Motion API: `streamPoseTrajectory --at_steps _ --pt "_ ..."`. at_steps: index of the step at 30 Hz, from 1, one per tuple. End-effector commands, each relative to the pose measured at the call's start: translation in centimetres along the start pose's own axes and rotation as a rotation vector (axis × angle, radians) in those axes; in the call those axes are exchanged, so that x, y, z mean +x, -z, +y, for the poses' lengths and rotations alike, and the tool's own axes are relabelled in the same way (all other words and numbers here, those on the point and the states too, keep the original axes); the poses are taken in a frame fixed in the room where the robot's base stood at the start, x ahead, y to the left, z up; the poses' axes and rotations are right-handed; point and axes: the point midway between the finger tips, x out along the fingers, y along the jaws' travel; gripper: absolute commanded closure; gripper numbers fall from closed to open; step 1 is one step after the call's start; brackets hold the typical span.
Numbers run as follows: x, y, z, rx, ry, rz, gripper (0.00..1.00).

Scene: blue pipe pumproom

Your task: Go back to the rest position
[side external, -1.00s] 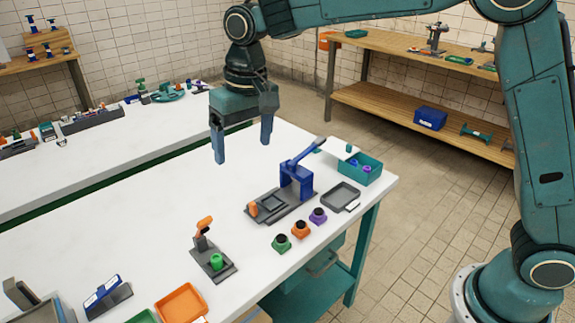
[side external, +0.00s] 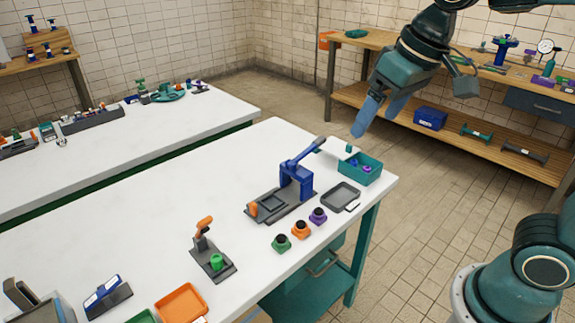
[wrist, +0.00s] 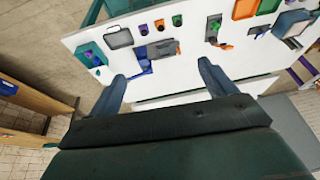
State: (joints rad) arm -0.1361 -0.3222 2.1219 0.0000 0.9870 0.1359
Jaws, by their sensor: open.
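My gripper (side external: 378,117) is open and empty, raised in the air above the far right end of the white table (side external: 110,190). Its two blue fingers point down and to the left in the side view. In the wrist view my gripper (wrist: 165,85) shows its fingers spread apart with nothing between them. The teal bin (side external: 362,170) with small blue and purple pieces stands near the table's right corner, below the fingers. The blue lever press (side external: 296,180) on its grey base stands left of the bin.
A grey tray (side external: 342,196) and green, orange and purple knobbed blocks (side external: 300,230) lie near the front edge. A grey fixture (side external: 212,260) with an orange handle and an orange tray (side external: 181,303) stand nearer. A wooden shelf bench (side external: 480,130) stands behind at right. The table's middle is clear.

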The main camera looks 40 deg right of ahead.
Motion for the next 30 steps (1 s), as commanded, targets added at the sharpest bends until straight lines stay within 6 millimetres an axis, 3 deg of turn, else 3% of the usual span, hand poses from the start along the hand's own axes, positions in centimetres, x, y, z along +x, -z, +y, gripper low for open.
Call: streamPoseTrajectory --at_steps 7,15,21,30 --pt "-0.9 -5.2 2.2 -0.002 -0.016 0.064 0.16" --pt "-0.5 -10.1 3.6 -0.007 -0.037 0.12 0.16" --pt "-0.1 -11.7 4.0 -0.01 -0.046 0.139 0.16" --pt "0.0 -11.9 4.1 -0.012 -0.047 0.14 0.16"
